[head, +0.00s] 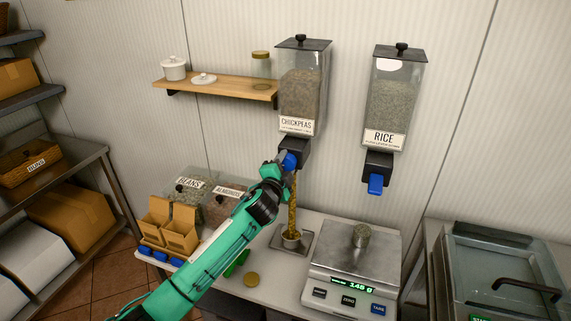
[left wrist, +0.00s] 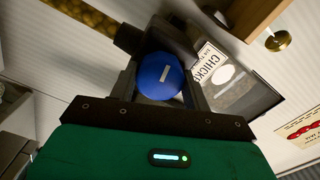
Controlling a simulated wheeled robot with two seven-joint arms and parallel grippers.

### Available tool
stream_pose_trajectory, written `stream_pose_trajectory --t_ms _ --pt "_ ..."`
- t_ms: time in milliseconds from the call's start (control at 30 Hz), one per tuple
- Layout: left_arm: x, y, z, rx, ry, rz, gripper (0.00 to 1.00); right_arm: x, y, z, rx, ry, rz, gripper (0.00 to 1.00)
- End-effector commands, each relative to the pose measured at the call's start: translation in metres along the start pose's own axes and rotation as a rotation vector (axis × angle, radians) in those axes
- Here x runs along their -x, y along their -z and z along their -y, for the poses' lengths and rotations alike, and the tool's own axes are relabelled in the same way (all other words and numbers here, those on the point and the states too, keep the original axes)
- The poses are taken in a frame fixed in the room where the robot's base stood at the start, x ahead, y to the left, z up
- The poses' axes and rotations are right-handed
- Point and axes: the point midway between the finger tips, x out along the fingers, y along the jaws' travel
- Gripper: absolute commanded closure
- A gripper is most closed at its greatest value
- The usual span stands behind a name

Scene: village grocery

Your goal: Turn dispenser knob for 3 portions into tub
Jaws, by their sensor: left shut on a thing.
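The chickpeas dispenser (head: 303,100) hangs on the wall, its clear hopper well filled. My left gripper (head: 283,164) is shut on its blue knob (head: 290,160). In the left wrist view the round knob (left wrist: 160,76) sits between my fingers, its white mark tilted slightly. A stream of chickpeas (head: 293,200) falls from the spout. It also shows at the top left of the left wrist view (left wrist: 85,14). My right gripper is not in view.
The rice dispenser (head: 393,100) hangs to the right. A scale (head: 335,265) bears a small container (head: 361,236). A shelf (head: 225,88) is on the wall. Bins of beans (head: 192,197) and almonds (head: 225,203) stand left, near my arm. A loose lid (head: 251,279) lies in front.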

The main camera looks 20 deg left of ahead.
Motion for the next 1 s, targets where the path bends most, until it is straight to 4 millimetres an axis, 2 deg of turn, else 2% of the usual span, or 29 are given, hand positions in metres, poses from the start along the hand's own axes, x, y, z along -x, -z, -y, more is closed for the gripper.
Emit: stream_pose_trajectory --t_ms 400,967,1000 --pt "0.0001 0.0003 -0.0002 -0.188 -0.001 -0.001 0.74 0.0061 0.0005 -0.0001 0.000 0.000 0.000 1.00" --pt "0.0002 0.0004 -0.0009 -0.212 -0.001 -0.001 0.74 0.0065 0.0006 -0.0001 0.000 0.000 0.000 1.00" --pt "0.0002 0.0004 -0.0009 -0.212 -0.001 -0.001 0.44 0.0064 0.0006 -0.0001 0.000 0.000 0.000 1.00"
